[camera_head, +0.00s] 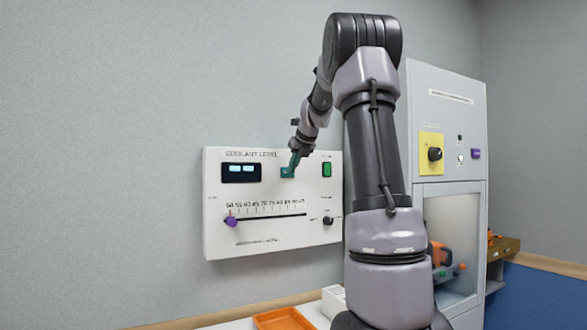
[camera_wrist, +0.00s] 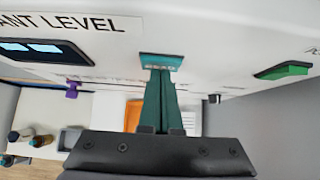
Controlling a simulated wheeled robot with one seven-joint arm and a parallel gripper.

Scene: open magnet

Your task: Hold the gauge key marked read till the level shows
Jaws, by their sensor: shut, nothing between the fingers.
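The white gauge panel (camera_head: 270,256) headed "COOLANT LEVEL" hangs on the grey wall. Its teal key (camera_head: 287,173) sits right of the dark display (camera_head: 241,181); in the wrist view the key (camera_wrist: 161,62) carries small lettering, too blurred to read surely. The display shows two pale lit blocks and no readable figure; they also show in the wrist view (camera_wrist: 45,48). My gripper (camera_head: 293,165) is shut and empty. Its teal fingertips (camera_wrist: 160,76) meet the key's face or stand just short of it. I cannot tell whether the key is pressed in.
A green switch (camera_head: 327,170) is right of the key. Below are a slider with a purple knob (camera_head: 231,222) and a dark knob (camera_head: 328,220). A grey cabinet (camera_head: 448,84) stands at right. An orange tray (camera_head: 283,319) lies below.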

